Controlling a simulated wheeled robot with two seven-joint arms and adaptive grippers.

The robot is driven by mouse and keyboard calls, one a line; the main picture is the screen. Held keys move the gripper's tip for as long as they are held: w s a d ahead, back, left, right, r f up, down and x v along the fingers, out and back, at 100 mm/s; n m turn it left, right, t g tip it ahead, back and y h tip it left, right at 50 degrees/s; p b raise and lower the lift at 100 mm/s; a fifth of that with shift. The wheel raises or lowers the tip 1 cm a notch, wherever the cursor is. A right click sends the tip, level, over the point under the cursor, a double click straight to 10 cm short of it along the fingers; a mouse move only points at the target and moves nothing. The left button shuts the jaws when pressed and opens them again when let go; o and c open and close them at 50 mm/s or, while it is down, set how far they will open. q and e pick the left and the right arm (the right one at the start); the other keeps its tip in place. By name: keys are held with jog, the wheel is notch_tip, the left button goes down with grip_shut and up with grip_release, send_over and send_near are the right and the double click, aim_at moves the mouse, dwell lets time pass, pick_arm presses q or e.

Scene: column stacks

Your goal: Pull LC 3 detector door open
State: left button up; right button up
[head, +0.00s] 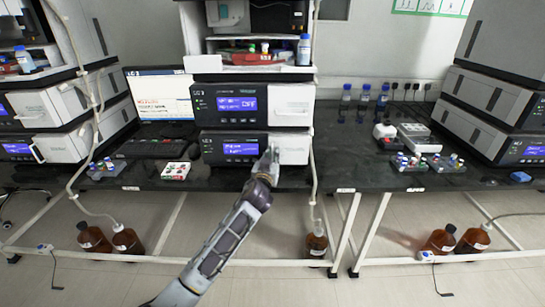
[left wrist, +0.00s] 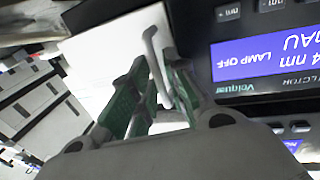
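The LC 3 detector (head: 235,148) is the lower black-fronted unit in the middle stack of the head view, with a lit blue screen. Its white door (head: 293,148) on the right half looks closed. In the left wrist view the door (left wrist: 100,55) fills the upper left, with a slim grey bar handle (left wrist: 152,50). My left gripper (head: 272,158) is at the door's left edge. In the left wrist view its green-padded fingers (left wrist: 157,78) stand apart, one each side of the handle; firm contact is not visible. My right gripper is not in view.
Above the detector is another unit with a white door (head: 291,103). A pale tube (head: 314,170) hangs close to the right of the door. A red-and-white box (head: 175,171) and keyboard (head: 155,148) lie to the left.

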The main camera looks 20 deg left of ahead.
pick_arm(q)
jog(key=shift+w, duration=0.25)
grip_shut()
jog(key=shift+s, duration=0.15)
dwell(0.4)
